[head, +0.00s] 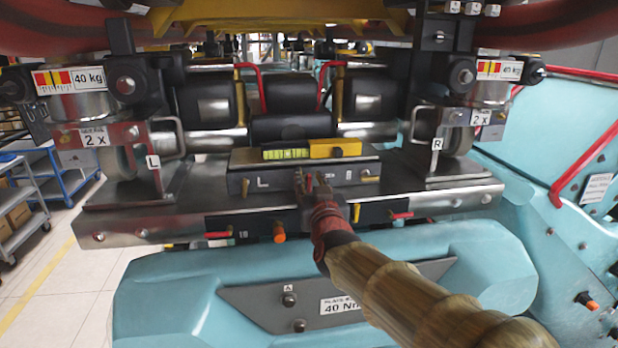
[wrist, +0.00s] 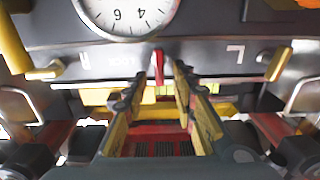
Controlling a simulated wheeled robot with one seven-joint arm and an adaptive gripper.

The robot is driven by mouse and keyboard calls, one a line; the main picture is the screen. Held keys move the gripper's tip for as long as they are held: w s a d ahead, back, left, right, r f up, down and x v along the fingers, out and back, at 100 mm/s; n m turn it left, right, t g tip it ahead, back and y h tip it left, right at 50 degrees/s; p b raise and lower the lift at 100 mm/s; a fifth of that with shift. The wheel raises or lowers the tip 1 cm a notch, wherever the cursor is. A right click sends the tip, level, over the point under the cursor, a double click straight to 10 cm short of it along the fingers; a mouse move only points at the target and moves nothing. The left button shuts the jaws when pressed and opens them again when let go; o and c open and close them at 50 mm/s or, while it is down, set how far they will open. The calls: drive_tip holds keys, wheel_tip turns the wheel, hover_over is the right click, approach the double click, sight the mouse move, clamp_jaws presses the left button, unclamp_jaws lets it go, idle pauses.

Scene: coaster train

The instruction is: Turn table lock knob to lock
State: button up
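The table lock knob, as I take it, is a small red lever (wrist: 159,66) on a dark panel (wrist: 215,62) in the wrist view. It points straight up and down in that picture, by faint lettering that seems to read LOCK. My gripper (wrist: 160,76) is open, with one fingertip on each side of the red lever and visible gaps between. In the head view my gripper (head: 311,177) is at the front of the dark panel (head: 282,181), between the L mark and the mark on the right. The red lever is hard to make out there; my fingers partly cover it.
Brass levers (head: 245,186) (head: 369,178) flank the panel. A yellow level (head: 325,149) lies above it. A round dial (wrist: 128,12) shows in the wrist view. Below are an orange knob (head: 279,232) and red handles (head: 218,235) (head: 401,214). Metal brackets stand on both sides.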

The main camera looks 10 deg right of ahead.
drive_tip(key=shift+w, duration=0.85)
drive_tip(key=c, duration=0.3)
drive_tip(key=c, duration=0.4)
clamp_jaws()
